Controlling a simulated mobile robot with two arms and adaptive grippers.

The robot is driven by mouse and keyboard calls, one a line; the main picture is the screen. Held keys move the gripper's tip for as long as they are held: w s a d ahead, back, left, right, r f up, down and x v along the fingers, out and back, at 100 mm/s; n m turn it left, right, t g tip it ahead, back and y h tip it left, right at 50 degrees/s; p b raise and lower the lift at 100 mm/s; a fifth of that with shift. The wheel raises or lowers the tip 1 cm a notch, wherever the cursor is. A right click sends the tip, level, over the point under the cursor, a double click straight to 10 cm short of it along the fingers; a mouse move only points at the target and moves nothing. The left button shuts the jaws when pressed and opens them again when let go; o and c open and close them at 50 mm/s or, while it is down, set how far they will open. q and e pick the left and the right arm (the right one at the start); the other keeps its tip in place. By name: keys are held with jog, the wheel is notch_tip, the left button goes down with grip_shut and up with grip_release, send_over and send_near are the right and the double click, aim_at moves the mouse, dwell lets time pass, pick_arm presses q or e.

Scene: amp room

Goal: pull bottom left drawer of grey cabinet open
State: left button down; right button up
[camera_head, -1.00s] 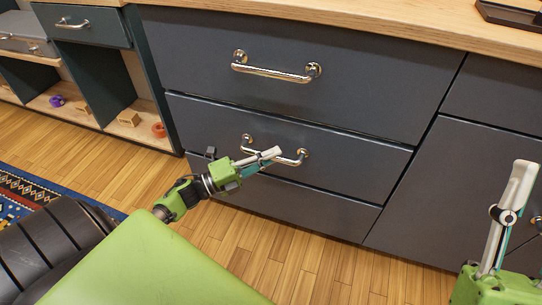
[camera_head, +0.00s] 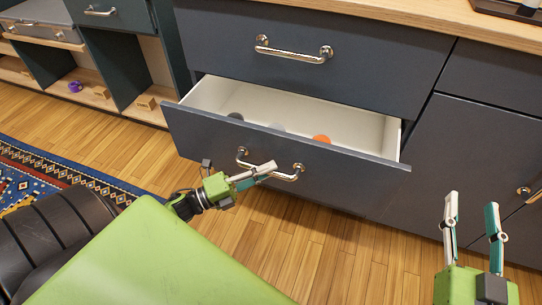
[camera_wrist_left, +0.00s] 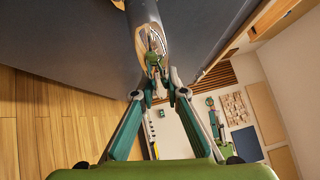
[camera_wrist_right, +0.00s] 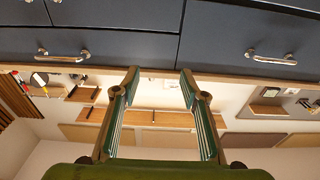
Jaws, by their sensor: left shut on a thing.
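The grey cabinet has a lower left drawer (camera_head: 290,165) that stands pulled out, with a white interior (camera_head: 350,128) showing. An orange round item (camera_head: 321,139) and greyish round items lie inside it. Its chrome bar handle (camera_head: 285,175) is on the front. My left gripper (camera_head: 262,172) is at this handle, shut on it; the left wrist view shows the fingers (camera_wrist_left: 160,85) closed around the shiny bar. The upper drawer (camera_head: 300,75) above it is shut. My right gripper (camera_head: 472,205) is open and empty in front of the cabinet's right door (camera_head: 455,150).
A wooden countertop (camera_head: 420,25) runs above the drawers. Open shelves (camera_head: 140,100) with small toys stand at the left. A patterned blue rug (camera_head: 60,175) lies at the left. Wooden floor (camera_head: 330,250) in front of the drawer is free.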

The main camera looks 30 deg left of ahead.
pick_arm(q)
jog(key=s+d+p, duration=0.3)
jog(key=s+p, duration=0.1)
jog(key=s, duration=1)
jog(key=shift+d, duration=0.15)
pick_arm(e)
jog(key=s+d+f+g+h, duration=0.2)
jog(key=s+f+g, duration=0.4)
jog(key=f, duration=0.3)
jog(key=s+d+f+g+h, duration=0.1)
jog(key=s+d+f+g, duration=0.3)
jog(key=f, duration=0.6)
jog(key=s+g, duration=0.2)
jog(key=s, duration=0.1)
jog(key=shift+s+f+m+h, duration=0.3)
jog(key=shift+h, duration=0.1)
jog(key=shift+d, duration=0.1)
pick_arm(q)
jog(key=c, duration=2)
grip_release()
jog(key=shift+s, duration=0.1)
jog(key=v, duration=1.2)
